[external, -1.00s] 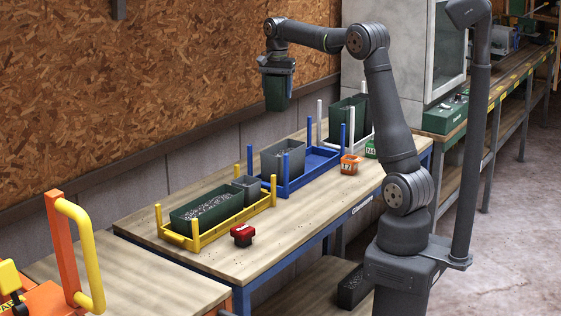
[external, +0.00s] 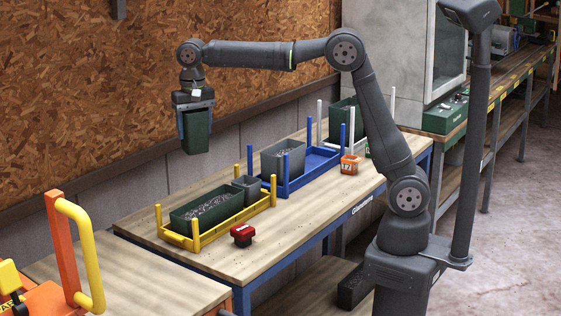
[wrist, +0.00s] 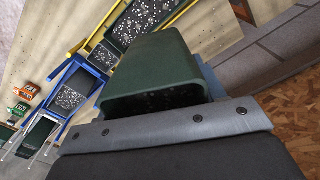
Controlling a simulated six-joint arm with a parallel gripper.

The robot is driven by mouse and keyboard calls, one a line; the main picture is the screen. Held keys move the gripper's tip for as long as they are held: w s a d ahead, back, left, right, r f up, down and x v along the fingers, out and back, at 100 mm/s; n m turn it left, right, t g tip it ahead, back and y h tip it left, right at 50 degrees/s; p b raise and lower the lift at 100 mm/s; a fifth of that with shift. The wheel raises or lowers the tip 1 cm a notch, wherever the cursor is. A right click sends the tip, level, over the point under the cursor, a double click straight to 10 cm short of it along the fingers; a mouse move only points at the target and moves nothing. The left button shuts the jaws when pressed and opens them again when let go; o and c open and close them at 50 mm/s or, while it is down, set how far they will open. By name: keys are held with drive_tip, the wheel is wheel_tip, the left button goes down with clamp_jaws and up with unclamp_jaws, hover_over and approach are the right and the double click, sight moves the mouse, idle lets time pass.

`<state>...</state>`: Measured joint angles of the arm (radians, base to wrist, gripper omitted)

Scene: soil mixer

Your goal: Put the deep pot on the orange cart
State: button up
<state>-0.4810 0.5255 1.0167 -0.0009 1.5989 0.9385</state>
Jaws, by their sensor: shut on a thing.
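My gripper (external: 193,100) is shut on a dark green deep pot (external: 196,132) and holds it upright, high above the back of the workbench. The orange cart (external: 50,296) is at the lower left of the external view, with an orange post and a yellow handle (external: 92,260). Only part of the cart shows; its load surface is cut off by the frame.
On the bench (external: 285,238), a yellow rack (external: 235,222) holds a long green planter and a small grey pot. A blue rack (external: 322,158) holds a grey pot, and a white rack (external: 392,105) holds a green pot.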

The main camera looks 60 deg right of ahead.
drive_tip(key=s+a+n, duration=0.3)
drive_tip(key=s+a, duration=0.4)
drive_tip(key=a, duration=0.4)
drive_tip(key=n, duration=0.2)
hover_over(186, 293)
wheel_tip(186, 293, down, 18)
drive_tip(key=shift+s+f, duration=0.1)
drive_tip(key=shift+f, duration=1.9)
drive_tip(key=shift+f, duration=0.1)
drive_tip(key=o, duration=0.7)
drive_tip(key=shift+f, duration=0.1)
drive_tip(key=shift+c, duration=0.2)
drive_tip(key=o, duration=0.4)
drive_tip(key=shift+c, duration=0.2)
